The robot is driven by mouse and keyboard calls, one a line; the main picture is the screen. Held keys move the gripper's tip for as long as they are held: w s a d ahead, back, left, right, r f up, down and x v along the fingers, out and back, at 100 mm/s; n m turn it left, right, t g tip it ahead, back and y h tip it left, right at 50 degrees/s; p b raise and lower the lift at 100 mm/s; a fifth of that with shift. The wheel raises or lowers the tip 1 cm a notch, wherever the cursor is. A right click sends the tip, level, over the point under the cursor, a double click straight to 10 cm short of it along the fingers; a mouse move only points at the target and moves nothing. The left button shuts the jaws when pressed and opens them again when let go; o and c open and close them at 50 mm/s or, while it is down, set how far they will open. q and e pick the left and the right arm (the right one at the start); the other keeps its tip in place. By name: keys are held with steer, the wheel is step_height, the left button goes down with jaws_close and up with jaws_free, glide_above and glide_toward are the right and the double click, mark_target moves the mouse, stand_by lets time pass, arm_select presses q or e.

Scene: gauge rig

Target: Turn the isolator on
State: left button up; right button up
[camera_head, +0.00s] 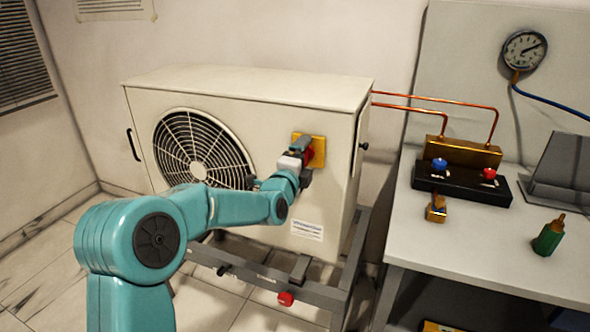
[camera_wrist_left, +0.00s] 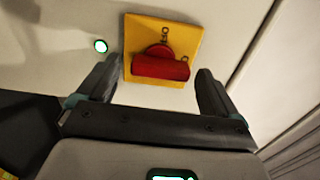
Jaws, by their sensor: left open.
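The isolator is a red rotary knob on a yellow square plate (camera_head: 319,152), fixed to the front of the beige outdoor unit. In the left wrist view the red knob (camera_wrist_left: 160,66) has its bar lying nearly level across the yellow plate (camera_wrist_left: 190,33). Small dark lettering shows above the bar and at its right end, partly covered and hard to read. My left gripper (camera_head: 302,156) is at the isolator and hides part of it in the head view. In the wrist view the left gripper (camera_wrist_left: 157,84) is open, one finger either side of the knob, with visible gaps.
The beige unit (camera_head: 250,85) has a round fan grille (camera_head: 190,145) and stands on a grey frame. A small lit round spot (camera_wrist_left: 100,46) is beside the plate. A bench (camera_head: 480,245) at right carries a black manifold block (camera_head: 460,187) and a green bottle (camera_head: 548,238).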

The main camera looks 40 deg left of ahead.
arm_select(q)
steer(key=b+v, duration=0.1)
steer(key=v, duration=1.5)
steer(key=shift+w+d, duration=0.1)
steer(key=shift+d, duration=0.1)
